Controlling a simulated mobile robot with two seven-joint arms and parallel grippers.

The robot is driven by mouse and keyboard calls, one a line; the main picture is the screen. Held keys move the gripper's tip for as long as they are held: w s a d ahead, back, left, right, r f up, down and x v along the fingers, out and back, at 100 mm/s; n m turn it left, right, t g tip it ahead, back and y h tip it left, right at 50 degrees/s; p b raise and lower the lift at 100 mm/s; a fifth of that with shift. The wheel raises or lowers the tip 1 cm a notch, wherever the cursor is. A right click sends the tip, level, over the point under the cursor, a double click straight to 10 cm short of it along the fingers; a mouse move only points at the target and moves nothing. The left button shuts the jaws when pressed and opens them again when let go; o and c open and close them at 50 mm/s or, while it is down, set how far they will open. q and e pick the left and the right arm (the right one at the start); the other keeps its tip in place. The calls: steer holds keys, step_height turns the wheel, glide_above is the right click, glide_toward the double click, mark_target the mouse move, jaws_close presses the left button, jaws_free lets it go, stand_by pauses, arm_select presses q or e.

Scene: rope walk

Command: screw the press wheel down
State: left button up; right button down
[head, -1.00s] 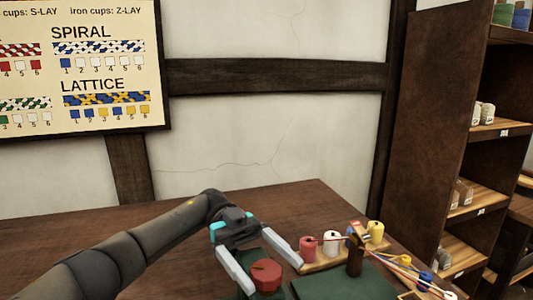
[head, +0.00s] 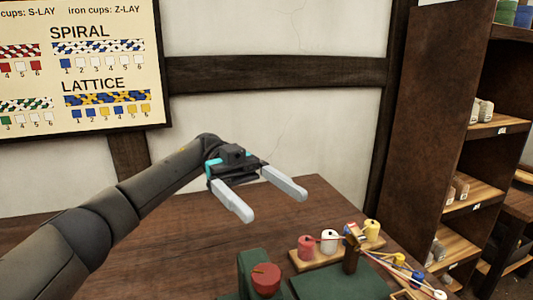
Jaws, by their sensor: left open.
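The press wheel (head: 266,278) is a red, many-sided knob on top of a dark green press (head: 250,262) at the bottom of the head view. My left gripper (head: 272,206) is open and empty. It is raised above the table, beyond the wheel in the picture, with its two pale fingers apart and clear of the wheel. The lower part of the press is cut off by the picture's bottom edge. My right gripper is not in view.
Red, white and yellow spools (head: 329,240) stand on a wooden board right of the press. Strands run past a small wooden post (head: 351,255). A dark green surface (head: 335,283) lies beside the press. The brown table (head: 180,255) is clear to the left.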

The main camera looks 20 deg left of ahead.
arm_select(q)
step_height(320, 180, up, 5)
steer(key=shift+f+p, duration=0.1)
steer(key=shift+p, duration=0.35)
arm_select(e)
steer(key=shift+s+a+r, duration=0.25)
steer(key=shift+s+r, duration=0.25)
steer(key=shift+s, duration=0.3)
